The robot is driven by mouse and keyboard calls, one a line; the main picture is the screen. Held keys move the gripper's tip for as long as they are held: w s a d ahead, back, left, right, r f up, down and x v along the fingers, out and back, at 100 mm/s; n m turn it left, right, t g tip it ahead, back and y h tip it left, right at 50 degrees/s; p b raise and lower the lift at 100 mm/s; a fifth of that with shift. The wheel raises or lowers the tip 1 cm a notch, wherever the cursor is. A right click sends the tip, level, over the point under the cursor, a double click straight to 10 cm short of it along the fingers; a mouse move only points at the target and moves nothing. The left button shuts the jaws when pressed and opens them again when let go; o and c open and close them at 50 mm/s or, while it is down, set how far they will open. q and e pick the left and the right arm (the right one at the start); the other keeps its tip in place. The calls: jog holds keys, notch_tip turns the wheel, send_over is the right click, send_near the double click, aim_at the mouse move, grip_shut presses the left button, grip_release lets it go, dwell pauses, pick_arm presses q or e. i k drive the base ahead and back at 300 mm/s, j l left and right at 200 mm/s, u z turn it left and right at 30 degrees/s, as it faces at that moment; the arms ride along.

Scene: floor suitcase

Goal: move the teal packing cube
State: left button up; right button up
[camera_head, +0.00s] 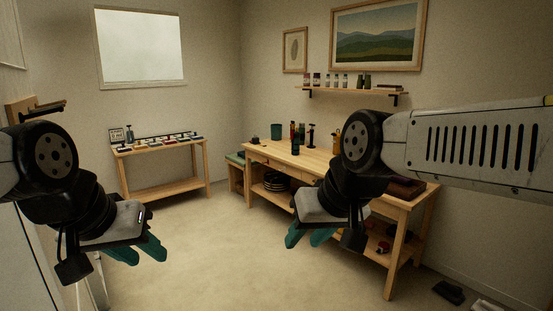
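I cannot make out a teal packing cube in the head view. My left gripper (147,261) hangs at the lower left, its teal fingers pointing down over the floor. My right gripper (303,244) hangs near the picture's middle, in front of the long workbench, with teal fingers too. Both pairs of fingertips look apart, with nothing visible between them. The arms hide part of the workbench and the floor at the left.
A long wooden workbench (283,153) with bottles on top stands along the right wall. A small wooden table (167,187) stands at the back left. A dark object (449,292) lies on the floor at the lower right. The middle floor (215,245) is clear.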

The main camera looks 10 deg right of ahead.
aim_at(244, 155)
jog(key=z, duration=0.1)
jog(key=u, duration=0.2)
jog(key=i, duration=6)
jog(key=i+z, duration=0.1)
jog(key=i, duration=0.35)
jog(key=i+j+z, duration=0.1)
jog(key=i, duration=0.4)
jog(key=i+j+z, duration=0.1)
jog(key=i, duration=0.35)
jog(key=i+j+z, duration=0.1)
jog(key=i+j, duration=0.2)
jog(key=i, duration=0.15)
